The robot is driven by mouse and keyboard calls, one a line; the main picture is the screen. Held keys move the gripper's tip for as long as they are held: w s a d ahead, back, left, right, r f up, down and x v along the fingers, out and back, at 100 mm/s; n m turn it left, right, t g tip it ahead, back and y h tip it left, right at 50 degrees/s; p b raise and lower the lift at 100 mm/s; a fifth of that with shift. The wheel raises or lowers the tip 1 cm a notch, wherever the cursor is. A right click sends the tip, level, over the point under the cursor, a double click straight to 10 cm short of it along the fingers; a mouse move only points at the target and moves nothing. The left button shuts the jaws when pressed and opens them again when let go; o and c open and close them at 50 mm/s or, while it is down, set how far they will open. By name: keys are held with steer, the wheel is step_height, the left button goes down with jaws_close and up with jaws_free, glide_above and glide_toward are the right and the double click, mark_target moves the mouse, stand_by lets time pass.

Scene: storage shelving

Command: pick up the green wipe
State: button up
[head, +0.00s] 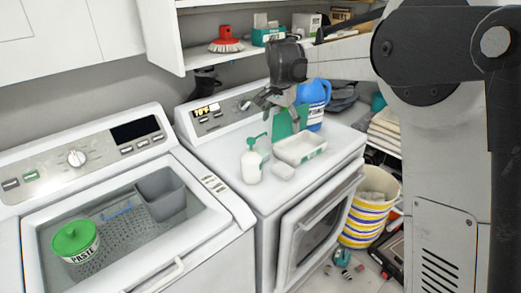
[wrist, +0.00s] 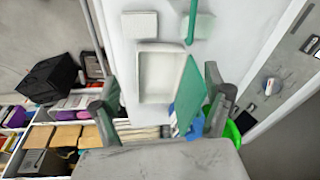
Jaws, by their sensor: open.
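A white open box (head: 300,148) with a green panel (head: 283,124) standing at its back edge rests on top of the right-hand machine. I cannot tell whether this green panel is the green wipe or a lid. In the wrist view the box (wrist: 161,73) lies ahead between my fingers, with the green panel (wrist: 187,97) along its right side. My gripper (head: 280,103) is open and above the machine top, over the box area.
A white pump bottle (head: 251,166) with a green pump and a small white block (head: 283,172) stand in front. A blue jug (head: 314,110) is close behind the box. A striped bucket (head: 368,210) stands right of the machine. A shelf (head: 222,57) hangs above.

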steer(key=m+g+p, duration=0.1)
steer(key=m, duration=0.1)
glide_above(259, 152)
steer(key=shift+h, duration=0.3)
step_height(259, 152, down, 10)
steer(key=shift+s+d, duration=0.1)
steer(key=shift+s, duration=0.05)
steer(key=shift+a+f, duration=0.3)
steer(key=shift+f, duration=0.2)
steer(key=shift+a+f, duration=0.1)
steer(key=shift+f, duration=0.2)
steer(key=shift+w+d+f+p, duration=0.2)
steer(key=shift+f+p, duration=0.2)
steer(key=shift+f, duration=1.35)
steer(key=shift+w+d+f+p, duration=0.15)
steer(key=shift+f+p, duration=0.25)
steer(key=shift+f, duration=1.3)
steer(key=shift+s, duration=0.1)
steer(key=shift+c, duration=0.3)
steer(key=c, duration=1.1)
